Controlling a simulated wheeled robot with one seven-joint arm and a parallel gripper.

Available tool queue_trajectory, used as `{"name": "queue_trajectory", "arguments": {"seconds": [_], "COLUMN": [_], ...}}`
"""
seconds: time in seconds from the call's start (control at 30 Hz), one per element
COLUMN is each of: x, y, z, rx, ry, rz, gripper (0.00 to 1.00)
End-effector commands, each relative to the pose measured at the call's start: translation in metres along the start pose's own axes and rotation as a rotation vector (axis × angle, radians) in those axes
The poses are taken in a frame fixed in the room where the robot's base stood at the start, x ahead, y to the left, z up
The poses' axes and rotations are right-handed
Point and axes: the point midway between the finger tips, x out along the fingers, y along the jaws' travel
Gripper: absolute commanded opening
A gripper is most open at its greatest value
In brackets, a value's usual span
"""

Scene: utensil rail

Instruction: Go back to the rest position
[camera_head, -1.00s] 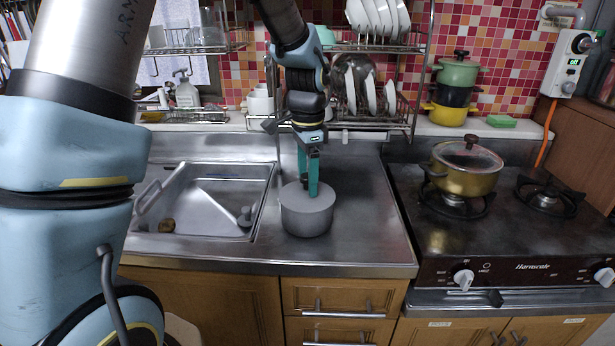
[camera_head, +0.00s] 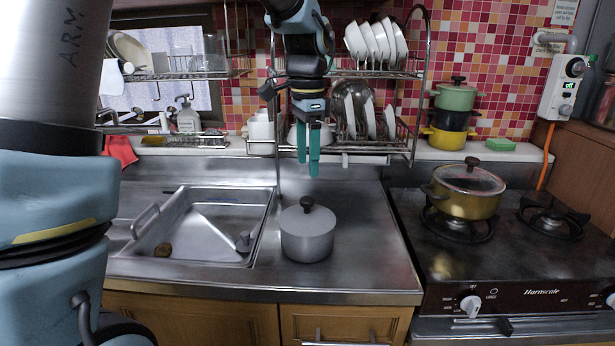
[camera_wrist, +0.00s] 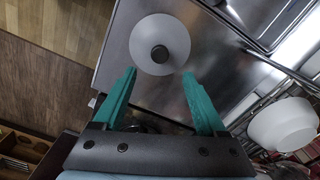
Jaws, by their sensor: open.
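My gripper (camera_head: 308,150) is open and empty in the head view, raised above the counter with its teal fingers pointing down. Below it stands a grey lidded pot (camera_head: 307,234) with a dark knob, upright on the steel counter, apart from the fingers. In the wrist view the teal fingers (camera_wrist: 157,100) are spread, and the round pot lid (camera_wrist: 160,45) with its dark knob lies beyond them with nothing between the tips.
The sink (camera_head: 205,228) is left of the pot. A dish rack (camera_head: 375,72) with bowls and plates stands behind my gripper. The stove (camera_head: 490,245) with a yellow pot (camera_head: 465,192) is at right. The counter around the grey pot is clear.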

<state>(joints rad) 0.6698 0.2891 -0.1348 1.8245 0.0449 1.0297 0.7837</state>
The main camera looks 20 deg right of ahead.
Motion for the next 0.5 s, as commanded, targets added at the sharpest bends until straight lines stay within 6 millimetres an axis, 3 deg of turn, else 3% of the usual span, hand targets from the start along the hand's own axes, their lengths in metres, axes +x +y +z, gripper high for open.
{"name": "queue_trajectory", "arguments": {"seconds": [0.37, 0.43, 0.5], "x": [-0.004, -0.001, 0.006], "y": [0.0, -0.003, -0.009], "z": [0.002, 0.01, 0.031], "rx": [-0.005, -0.042, -0.13], "ry": [-0.001, 0.001, 0.005], "rz": [0.001, -0.002, -0.007], "gripper": [0.74, 0.74, 0.74]}}
